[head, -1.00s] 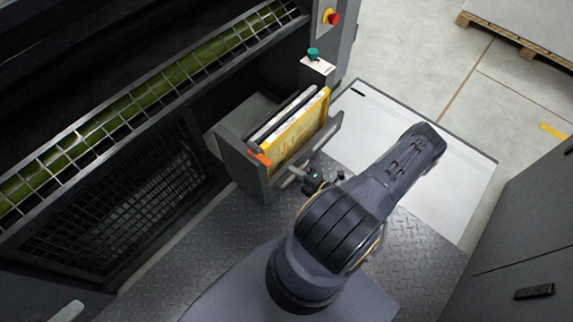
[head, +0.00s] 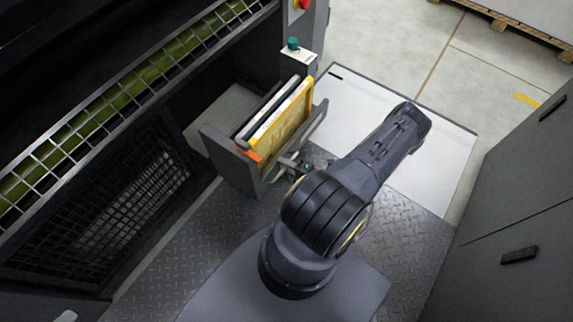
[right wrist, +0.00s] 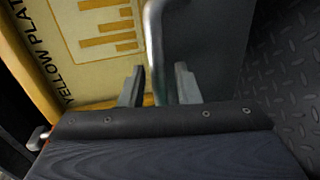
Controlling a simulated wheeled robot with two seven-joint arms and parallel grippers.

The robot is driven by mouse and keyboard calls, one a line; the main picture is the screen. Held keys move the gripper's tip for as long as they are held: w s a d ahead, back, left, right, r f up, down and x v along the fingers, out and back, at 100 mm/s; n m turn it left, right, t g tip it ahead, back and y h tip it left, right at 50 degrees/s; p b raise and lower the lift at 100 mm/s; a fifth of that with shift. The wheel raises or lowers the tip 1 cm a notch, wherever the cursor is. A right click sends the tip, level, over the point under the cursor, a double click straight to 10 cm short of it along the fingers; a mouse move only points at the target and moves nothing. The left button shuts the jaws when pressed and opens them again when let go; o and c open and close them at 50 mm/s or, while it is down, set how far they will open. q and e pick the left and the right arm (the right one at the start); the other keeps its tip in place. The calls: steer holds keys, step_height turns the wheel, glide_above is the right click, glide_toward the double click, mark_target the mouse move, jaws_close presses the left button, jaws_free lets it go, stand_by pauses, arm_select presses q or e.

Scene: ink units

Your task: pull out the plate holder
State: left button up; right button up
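The plate holder (head: 228,160) is a grey drawer-like box standing partly out of the press in the head view. It holds several upright plates, with a yellow one (head: 287,120) nearest me and an orange piece (head: 250,155) at its near corner. My right gripper (head: 292,166) is at the holder's front, partly hidden by my arm.
The dark press with its wire guard (head: 130,90) fills the left. A green button (head: 293,44) sits beyond the holder. A grey cabinet (head: 510,225) stands at the right. Tread-plate floor (head: 405,250) and a pale floor panel (head: 445,150) are clear.

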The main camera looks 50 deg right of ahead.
steer(key=p+v, duration=0.1)
steer(key=v, duration=0.6)
steer(key=shift+s, duration=0.4)
stand_by(0.4)
